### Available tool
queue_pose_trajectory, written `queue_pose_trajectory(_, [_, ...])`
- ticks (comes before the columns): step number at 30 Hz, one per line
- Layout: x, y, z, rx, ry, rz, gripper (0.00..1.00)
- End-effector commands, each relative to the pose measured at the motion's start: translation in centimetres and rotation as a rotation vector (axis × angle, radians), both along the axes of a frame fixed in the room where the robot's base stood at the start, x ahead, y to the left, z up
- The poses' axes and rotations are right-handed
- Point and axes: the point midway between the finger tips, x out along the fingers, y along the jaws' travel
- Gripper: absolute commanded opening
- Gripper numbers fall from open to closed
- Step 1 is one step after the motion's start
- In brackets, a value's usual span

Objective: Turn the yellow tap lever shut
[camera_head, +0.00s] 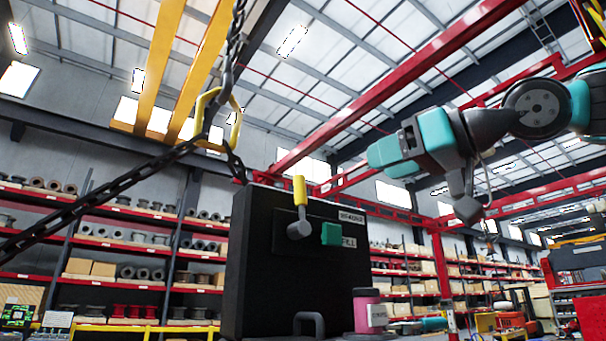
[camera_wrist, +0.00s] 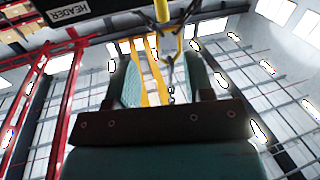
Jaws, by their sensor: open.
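The tap lever's yellow handle (camera_head: 299,190) stands nearly upright above its grey hub (camera_head: 300,229) on the front of a black box (camera_head: 265,270). In the wrist view, the yellow handle (camera_wrist: 161,10) shows at the top edge, partly cut off by the frame. My gripper (camera_head: 378,154) is up and to the right of the lever in the head view, clear of it. In the wrist view, my gripper (camera_wrist: 163,65) has its two teal fingers apart, with nothing held between them. The lever lies beyond the fingertips.
A green block (camera_head: 331,234) sits right of the hub, beside a FILL label. A HEADER label (camera_wrist: 62,38) shows in the wrist view. A chain with a yellow ring (camera_head: 212,117) hangs left of the box. A pink jar (camera_head: 367,310) stands at its lower right.

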Motion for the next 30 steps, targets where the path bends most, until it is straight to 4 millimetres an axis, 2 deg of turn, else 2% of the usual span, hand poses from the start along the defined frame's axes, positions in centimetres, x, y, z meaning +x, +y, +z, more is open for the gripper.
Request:
queue_pose_trajectory(2, [0.0, 0.2, 0.7, 0.001, -0.012, 0.006, 0.48])
queue_pose_trajectory(8, [1.5, 2.3, 0.7, 0.002, -0.012, 0.012, 0.48])
queue_pose_trajectory(21, [8.0, 9.7, 1.0, 0.000, -0.010, 0.008, 0.48])
queue_pose_trajectory(30, [10.8, 12.7, 0.7, -0.001, -0.013, 0.004, 0.48])
